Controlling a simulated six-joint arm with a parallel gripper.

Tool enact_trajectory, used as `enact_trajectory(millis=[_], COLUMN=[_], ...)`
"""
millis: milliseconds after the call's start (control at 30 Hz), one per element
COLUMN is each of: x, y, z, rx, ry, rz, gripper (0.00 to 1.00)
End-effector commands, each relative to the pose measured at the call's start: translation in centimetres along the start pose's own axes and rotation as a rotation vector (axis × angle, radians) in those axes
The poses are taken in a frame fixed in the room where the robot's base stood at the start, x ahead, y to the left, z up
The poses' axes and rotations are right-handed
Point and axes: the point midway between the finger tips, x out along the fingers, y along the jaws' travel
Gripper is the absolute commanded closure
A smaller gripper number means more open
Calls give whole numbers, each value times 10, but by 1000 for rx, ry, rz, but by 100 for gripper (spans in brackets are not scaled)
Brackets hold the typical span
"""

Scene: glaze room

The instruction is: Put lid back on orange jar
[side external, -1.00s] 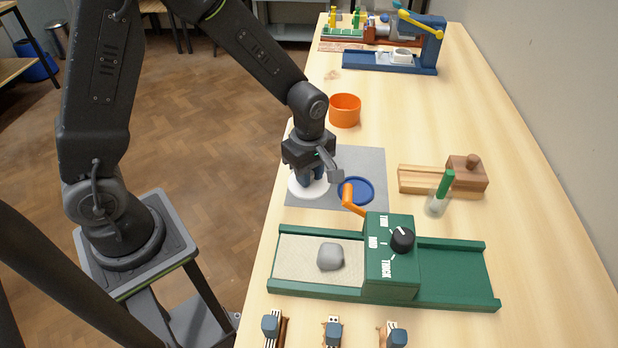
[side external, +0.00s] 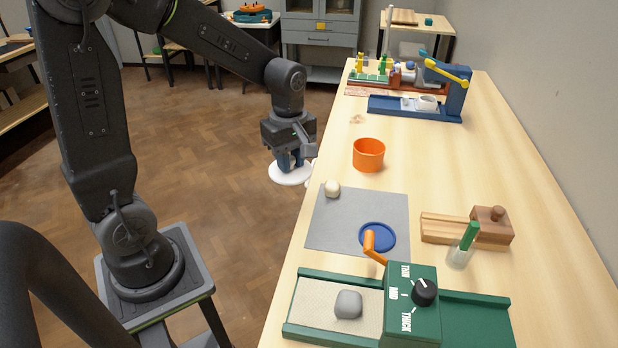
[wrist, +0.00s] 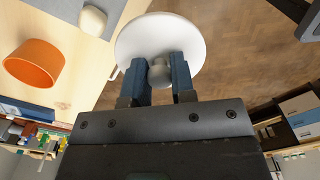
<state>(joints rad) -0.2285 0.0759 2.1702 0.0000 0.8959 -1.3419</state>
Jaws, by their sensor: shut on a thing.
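My gripper (side external: 290,163) is shut on the knob (wrist: 160,72) of a round white lid (side external: 290,176). The lid hangs below the fingers, near the left edge of the table and beyond it in the side view. In the wrist view the lid (wrist: 150,32) spreads out past the fingertips, over the floor and the table edge. The orange jar (side external: 368,156) stands upright and open-topped on the table, to the right of my gripper. It also shows in the wrist view (wrist: 34,66), left of the lid and apart from it.
A grey mat (side external: 335,225) holds a small pale lump (side external: 332,188) and a blue disc (side external: 377,237). A green roller device (side external: 410,305) stands in front, a wooden block tool (side external: 490,225) and green-handled brush (side external: 468,236) to the right. A blue press (side external: 450,95) stands behind.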

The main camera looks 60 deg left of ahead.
Motion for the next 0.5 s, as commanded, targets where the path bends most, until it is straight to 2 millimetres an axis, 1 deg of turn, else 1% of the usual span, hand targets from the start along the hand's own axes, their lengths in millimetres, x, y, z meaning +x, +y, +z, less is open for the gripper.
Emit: enact_trajectory(millis=[33, 133, 233, 267, 367, 500], x=[-3, -8, -13, -15, -21, -28], y=[-1, 4, 20, 28, 59, 106], z=[-5, -11, -16, -17, -21, -27], rx=[-3, 4, 20, 28, 57, 104], ry=[1, 0, 0, 0, 0, -1], rz=[2, 1, 1, 1, 1, -1], gripper=[99, 99, 99, 99, 99, 99])
